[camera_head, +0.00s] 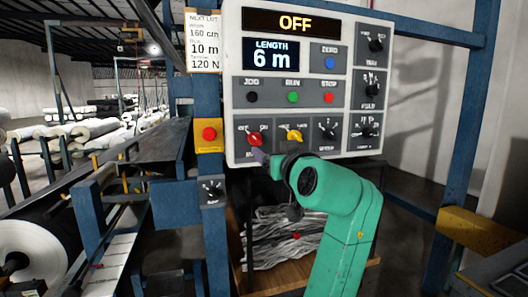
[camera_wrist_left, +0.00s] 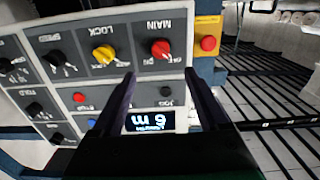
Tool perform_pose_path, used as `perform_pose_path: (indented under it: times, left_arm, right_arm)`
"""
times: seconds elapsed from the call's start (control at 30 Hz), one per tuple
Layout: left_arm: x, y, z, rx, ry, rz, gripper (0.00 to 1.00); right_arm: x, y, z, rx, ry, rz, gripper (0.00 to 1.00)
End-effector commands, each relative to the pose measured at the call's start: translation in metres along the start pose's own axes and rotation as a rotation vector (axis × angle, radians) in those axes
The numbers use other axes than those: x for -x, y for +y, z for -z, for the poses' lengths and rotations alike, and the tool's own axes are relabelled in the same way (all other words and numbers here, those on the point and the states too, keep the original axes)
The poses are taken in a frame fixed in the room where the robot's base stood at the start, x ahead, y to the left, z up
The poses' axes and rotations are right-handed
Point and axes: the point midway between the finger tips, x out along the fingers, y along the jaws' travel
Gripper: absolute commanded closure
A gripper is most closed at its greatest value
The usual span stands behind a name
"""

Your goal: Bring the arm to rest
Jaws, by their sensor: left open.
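My left arm (camera_head: 338,215) is green and reaches up to the front of a light grey control panel (camera_head: 237,110). My left gripper (camera_head: 260,156) is at the panel's lower edge, just below the red MAIN knob (camera_head: 254,138). In the left wrist view the gripper (camera_wrist_left: 160,78) is open, with nothing between its two dark fingers. The red MAIN knob (camera_wrist_left: 160,48) and yellow LOCK knob (camera_wrist_left: 103,54) appear beyond the fingertips, upside down. I cannot tell whether the fingers touch the panel. My right gripper is not in view.
The displays read OFF (camera_head: 295,23) and LENGTH 6 m (camera_head: 271,56). A red button on a yellow box (camera_head: 209,135) is left of the panel. Below is a wooden bin (camera_head: 275,277) with crumpled material. Fabric rolls (camera_head: 90,130) and a machine bed lie left. Blue posts (camera_head: 455,150) stand right.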

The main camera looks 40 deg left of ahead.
Motion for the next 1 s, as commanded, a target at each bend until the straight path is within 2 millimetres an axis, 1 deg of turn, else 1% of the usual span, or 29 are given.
perform_pose_path:
  times: [0.03, 0.1, 0.2, 0.63, 0.67, 0.73, 0.77, 0.83, 0.87, 0.9, 0.97, 1.0]
  left_arm:
    - [0.008, 0.0, -0.002, 0.001, -0.002, -0.001, 0.22]
    - [0.015, 0.0, -0.001, 0.0, -0.001, -0.001, 0.22]
    - [0.018, 0.0, 0.0, 0.0, -0.002, 0.001, 0.22]
    - [0.017, 0.0, 0.0, -0.002, -0.001, 0.0, 0.22]
    - [0.016, 0.002, -0.001, -0.008, -0.002, -0.003, 0.22]
    - [0.01, 0.015, -0.01, -0.053, -0.01, -0.028, 0.22]
    - [0.006, 0.025, -0.017, -0.088, -0.016, -0.047, 0.22]
    - [-0.007, 0.058, -0.047, -0.2, -0.041, -0.118, 0.22]
    - [-0.013, 0.074, -0.066, -0.256, -0.056, -0.157, 0.22]
    - [-0.019, 0.095, -0.095, -0.334, -0.081, -0.215, 0.22]
    - [-0.026, 0.123, -0.147, -0.441, -0.125, -0.307, 0.22]
    - [-0.028, 0.137, -0.182, -0.504, -0.157, -0.364, 0.22]
  right_arm:
    - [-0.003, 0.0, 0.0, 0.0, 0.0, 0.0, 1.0]
    - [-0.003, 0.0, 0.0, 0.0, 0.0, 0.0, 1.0]
    - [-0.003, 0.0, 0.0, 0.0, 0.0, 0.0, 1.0]
    - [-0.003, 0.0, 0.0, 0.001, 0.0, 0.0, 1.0]
    - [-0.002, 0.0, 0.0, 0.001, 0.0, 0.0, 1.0]
    - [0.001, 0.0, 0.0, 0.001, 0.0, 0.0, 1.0]
    - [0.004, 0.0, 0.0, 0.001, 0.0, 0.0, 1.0]
    - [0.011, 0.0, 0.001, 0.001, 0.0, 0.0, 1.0]
    - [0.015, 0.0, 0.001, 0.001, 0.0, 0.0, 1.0]
    - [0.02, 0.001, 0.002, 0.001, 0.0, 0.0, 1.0]
    - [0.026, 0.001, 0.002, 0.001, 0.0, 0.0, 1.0]
    - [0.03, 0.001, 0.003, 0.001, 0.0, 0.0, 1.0]
